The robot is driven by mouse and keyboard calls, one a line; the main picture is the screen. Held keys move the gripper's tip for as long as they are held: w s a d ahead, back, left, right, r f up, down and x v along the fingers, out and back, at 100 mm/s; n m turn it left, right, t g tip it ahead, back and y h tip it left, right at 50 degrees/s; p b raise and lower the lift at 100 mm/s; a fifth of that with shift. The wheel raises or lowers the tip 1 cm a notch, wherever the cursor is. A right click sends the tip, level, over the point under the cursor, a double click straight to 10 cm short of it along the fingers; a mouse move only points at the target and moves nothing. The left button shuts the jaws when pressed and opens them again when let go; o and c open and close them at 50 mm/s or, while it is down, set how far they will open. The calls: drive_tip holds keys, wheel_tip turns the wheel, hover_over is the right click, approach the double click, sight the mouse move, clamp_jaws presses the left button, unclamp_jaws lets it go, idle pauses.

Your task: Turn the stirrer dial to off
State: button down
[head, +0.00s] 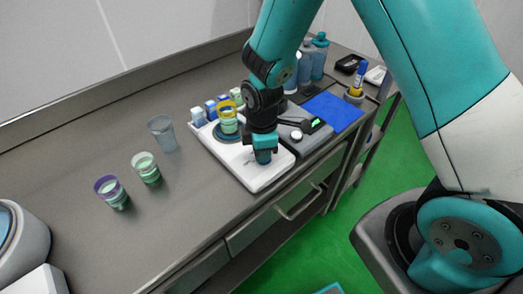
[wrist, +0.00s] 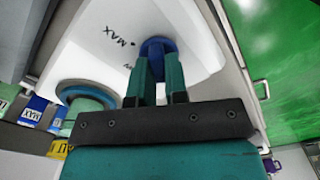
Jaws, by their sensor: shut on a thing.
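The stirrer is a white slab-like unit (head: 262,183) on the steel counter, with a dark blue round plate near its back. A yellow-rimmed cup of green liquid (head: 228,121) stands on that plate. The stirrer dial is a blue round knob (wrist: 156,45) at the unit's front end in the wrist view, with a printed MAX mark beside it. My gripper (head: 263,157) points down over the front of the stirrer. Its two teal fingers, also in the wrist view (wrist: 160,72), are shut on the dial. The fingers hide part of the knob, so its setting cannot be read.
A grey device with a lit green display (head: 316,125) and a blue mat (head: 337,110) lie right of the stirrer. A clear cup (head: 162,133), green cup (head: 146,168) and purple-rimmed cup (head: 111,192) stand left.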

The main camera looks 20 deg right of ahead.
drive_tip(key=c, duration=1.1)
unclamp_jaws()
drive_tip(key=shift+c, duration=0.2)
drive_tip(key=shift+r, duration=0.1)
wheel_tip(320, 180, up, 17)
drive_tip(key=b, duration=0.1)
drive_tip(key=shift+r, duration=0.15)
drive_tip(key=s+a+r+m+y, duration=0.2)
drive_tip(key=s+r+m, duration=0.1)
drive_tip(key=s, duration=0.6)
drive_tip(key=s+a+r+m+y, duration=0.2)
drive_tip(key=s+m, duration=0.3)
drive_tip(key=s, duration=0.4)
drive_tip(key=shift+s+r+m, duration=0.25)
drive_tip(key=shift+r+m, duration=0.05)
drive_tip(key=shift+r, duration=0.15)
